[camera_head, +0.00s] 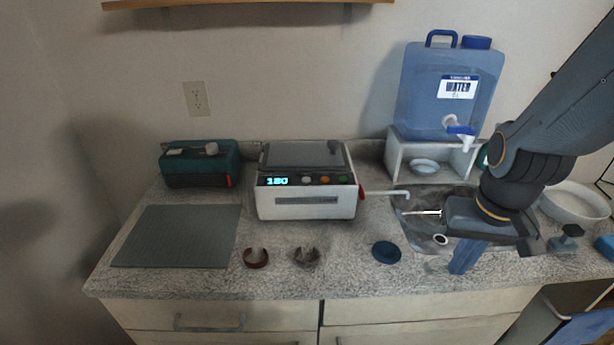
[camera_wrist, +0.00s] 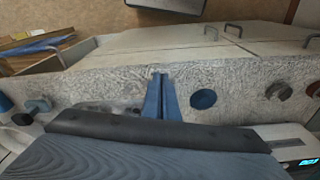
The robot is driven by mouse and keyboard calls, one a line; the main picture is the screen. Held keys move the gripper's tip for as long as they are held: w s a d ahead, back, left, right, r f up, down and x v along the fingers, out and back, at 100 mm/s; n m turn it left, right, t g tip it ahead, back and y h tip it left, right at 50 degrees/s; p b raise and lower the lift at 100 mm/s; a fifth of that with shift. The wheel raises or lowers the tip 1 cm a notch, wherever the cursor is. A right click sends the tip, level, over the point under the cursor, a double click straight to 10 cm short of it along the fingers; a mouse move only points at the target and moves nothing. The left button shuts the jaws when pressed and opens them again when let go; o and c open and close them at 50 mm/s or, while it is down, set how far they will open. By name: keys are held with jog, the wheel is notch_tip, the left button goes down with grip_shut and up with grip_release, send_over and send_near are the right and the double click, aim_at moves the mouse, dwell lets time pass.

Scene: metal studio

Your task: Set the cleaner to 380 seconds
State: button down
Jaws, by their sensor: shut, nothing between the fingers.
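The cleaner (camera_head: 306,200) is a white box with a grey lid, standing at the back middle of the counter in the head view. Its dark front panel has a lit display (camera_head: 277,181) reading 180, with several small round buttons (camera_head: 324,180) to its right, one orange and one green. Part of the display shows at the right edge of the wrist view (camera_wrist: 308,162). My gripper (camera_head: 460,268) has blue fingers, shut and empty, above the sink side of the counter. It is well to the right of the cleaner and apart from it. The fingers also show in the wrist view (camera_wrist: 159,78).
A blue water jug (camera_head: 420,90) stands on a white stand behind the sink. A grey mat (camera_head: 178,236) and teal box (camera_head: 200,163) are at left.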

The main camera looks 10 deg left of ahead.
jog(key=shift+a, duration=0.1)
notch_tip(320, 180, up, 16)
jog(key=m+t+y+p, duration=0.4)
jog(key=m+y+p, duration=0.4)
jog(key=m, duration=0.8)
send_over(306, 180)
jog(key=d, duration=0.1)
jog(key=shift+s+r, duration=0.15)
notch_tip(306, 180, down, 7)
jog(key=b, duration=0.6)
jog(key=f+b, duration=0.2)
jog(key=shift+b, duration=0.35)
jog(key=shift+f, duration=0.1)
jog(key=shift+f+b, duration=0.3)
jog(key=shift+b, duration=0.35)
